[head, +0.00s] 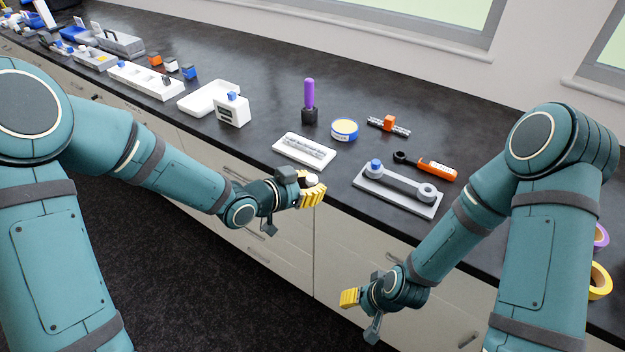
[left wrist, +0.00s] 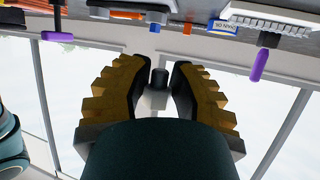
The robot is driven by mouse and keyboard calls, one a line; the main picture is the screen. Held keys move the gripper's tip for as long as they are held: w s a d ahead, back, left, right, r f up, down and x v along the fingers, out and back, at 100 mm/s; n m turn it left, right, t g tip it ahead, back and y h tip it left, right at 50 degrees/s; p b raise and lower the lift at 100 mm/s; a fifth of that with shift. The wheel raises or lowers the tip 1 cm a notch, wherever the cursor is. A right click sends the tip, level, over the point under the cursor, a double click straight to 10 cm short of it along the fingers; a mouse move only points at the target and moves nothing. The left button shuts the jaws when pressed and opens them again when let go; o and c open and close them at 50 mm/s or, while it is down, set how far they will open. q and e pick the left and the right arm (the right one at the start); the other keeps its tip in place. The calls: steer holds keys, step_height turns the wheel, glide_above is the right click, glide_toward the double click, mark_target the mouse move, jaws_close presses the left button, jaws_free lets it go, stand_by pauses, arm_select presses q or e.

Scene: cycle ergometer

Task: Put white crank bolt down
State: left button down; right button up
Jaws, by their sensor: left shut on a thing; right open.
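My left gripper (head: 312,192) is shut on the white crank bolt (head: 311,179), in front of the counter's front edge. In the head view only a small pale part of the bolt shows between the yellow fingers. In the left wrist view the fingers (left wrist: 158,88) stand either side of a small dark and pale piece; its full shape is hidden. My right gripper (head: 350,298) is open and empty, low in front of the cabinets. A grey crank arm on a grey plate (head: 425,208) lies on the counter, with a blue bolt (head: 375,165) at its left end.
Bare counter lies left of the tray.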

arm_select(q)
steer(key=s+a+f+m+g+h, duration=0.1)
steer(key=s+a+f, duration=0.15)
steer(key=a, duration=0.55)
steer(key=s+a+f+m+g, duration=0.1)
steer(key=s+a+f, duration=0.1)
steer(key=a+f, duration=0.35)
steer(key=w+n+t+y, duration=0.1)
steer(key=n+t+y, duration=0.1)
steer(key=n+y, duration=0.1)
steer(key=w+a+n+t+y, duration=0.1)
steer(key=n+t+y, duration=0.1)
steer(key=n+y, duration=0.2)
steer(key=w+a+r+n+t+y, duration=0.1)
steer(key=w+n+t+y, duration=0.1)
steer(key=n+y, duration=0.2)
steer(key=shift+a+n, duration=0.1)
steer(key=shift+n, duration=0.2)
stand_by(0.7)
steer(key=shift+r, duration=0.1)
